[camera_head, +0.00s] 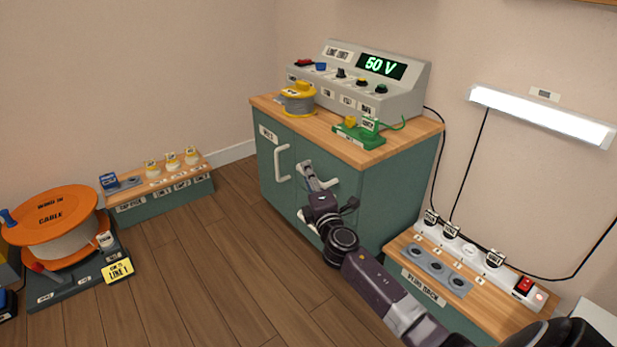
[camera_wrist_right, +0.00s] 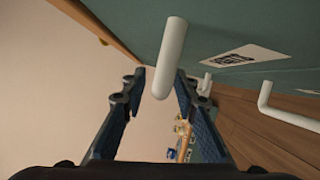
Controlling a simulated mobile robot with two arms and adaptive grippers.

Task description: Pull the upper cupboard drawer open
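The cupboard (camera_head: 380,195) is green with a wooden top and appears closed. A white upper handle (camera_head: 308,170) sits on the right part of its front, partly hidden by my right gripper (camera_head: 320,186). A lower white handle (camera_head: 304,220) shows beneath it, partly behind my arm. In the right wrist view, a white handle bar (camera_wrist_right: 170,50) reaches between the two fingers of my right gripper (camera_wrist_right: 158,92). The fingers are apart, with a gap on the left and little or none visible on the right. My left gripper is not in view.
A vertical white handle (camera_head: 282,163) is on the cupboard's left door. A grey console (camera_head: 400,95), a yellow spool (camera_head: 298,100) and a green device (camera_head: 358,134) stand on top. A low plug bench (camera_head: 490,300) stands close right of my arm.

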